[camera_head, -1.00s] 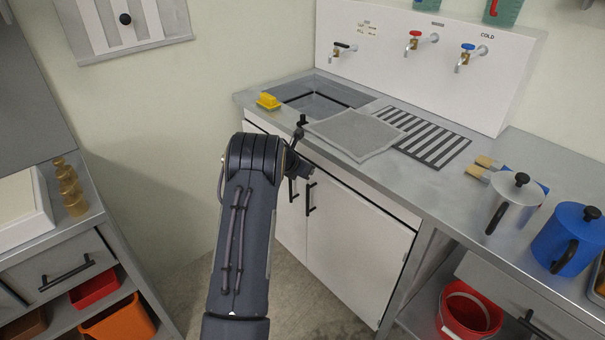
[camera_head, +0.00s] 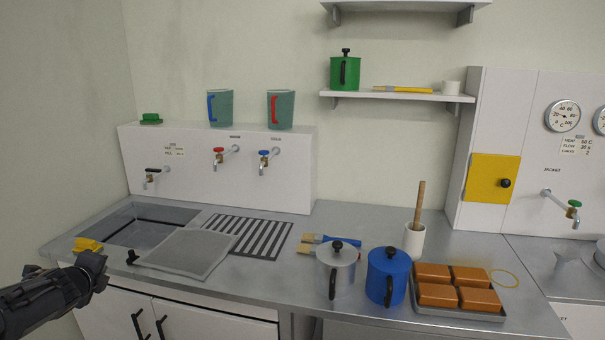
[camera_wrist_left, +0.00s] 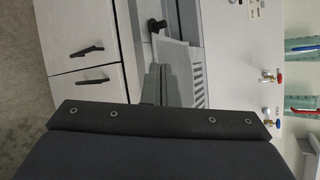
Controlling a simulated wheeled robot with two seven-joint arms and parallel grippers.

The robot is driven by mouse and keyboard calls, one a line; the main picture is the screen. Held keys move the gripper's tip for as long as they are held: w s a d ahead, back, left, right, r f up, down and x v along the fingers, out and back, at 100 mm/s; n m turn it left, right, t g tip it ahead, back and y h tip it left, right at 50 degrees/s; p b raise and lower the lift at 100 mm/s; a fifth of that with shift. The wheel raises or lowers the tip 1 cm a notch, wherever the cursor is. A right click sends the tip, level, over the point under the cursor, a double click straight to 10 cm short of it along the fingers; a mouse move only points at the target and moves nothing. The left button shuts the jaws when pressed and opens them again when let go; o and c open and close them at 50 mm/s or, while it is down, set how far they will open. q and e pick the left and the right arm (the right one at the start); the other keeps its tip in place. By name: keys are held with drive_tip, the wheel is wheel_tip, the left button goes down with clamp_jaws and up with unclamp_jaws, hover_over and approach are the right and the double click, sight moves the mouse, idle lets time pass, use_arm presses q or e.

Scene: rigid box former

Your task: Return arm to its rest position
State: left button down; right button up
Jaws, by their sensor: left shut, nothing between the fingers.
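My left arm (camera_head: 52,297) comes in low from the left in the head view. Its dark end is in front of the counter's left front edge, below the yellow block-like item (camera_head: 88,245). The fingers cannot be made out there. In the left wrist view my left gripper (camera_wrist_left: 157,72) shows as narrow grey fingers beyond its dark body; it is shut and empty. Behind it lie the cabinet doors and the grey mat. My right gripper is not in view.
The counter holds a sink (camera_head: 145,226), a grey mat (camera_head: 188,252) with a black knob at its corner, and a striped rack (camera_head: 248,236). A silver pot (camera_head: 335,272), a blue pot (camera_head: 386,276) and a tray (camera_head: 455,312) of orange blocks stand right.

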use_arm(q)
drive_tip(key=s+d+r+n+g+h, duration=0.1)
drive_tip(key=s+d+r+n, duration=0.1)
drive_tip(key=s+d+n, duration=0.45)
drive_tip(key=s+d+r+n+g, duration=0.2)
drive_tip(key=s+d+n, duration=0.2)
drive_tip(key=s+n, duration=0.4)
drive_tip(key=s+d+f+n+g+h+p, duration=0.1)
drive_tip(key=s+d+f+n+h, duration=0.1)
drive_tip(key=s+d, duration=0.7)
drive_tip(key=s+d+f+n+g+h+p, duration=0.1)
drive_tip(key=s+d+n+h, duration=0.4)
drive_tip(key=s+d, duration=0.5)
wheel_tip(320, 180, down, 3)
drive_tip(key=shift+s+d+r+g, duration=0.25)
drive_tip(key=shift+s+g, duration=0.1)
drive_tip(key=shift+g, duration=0.25)
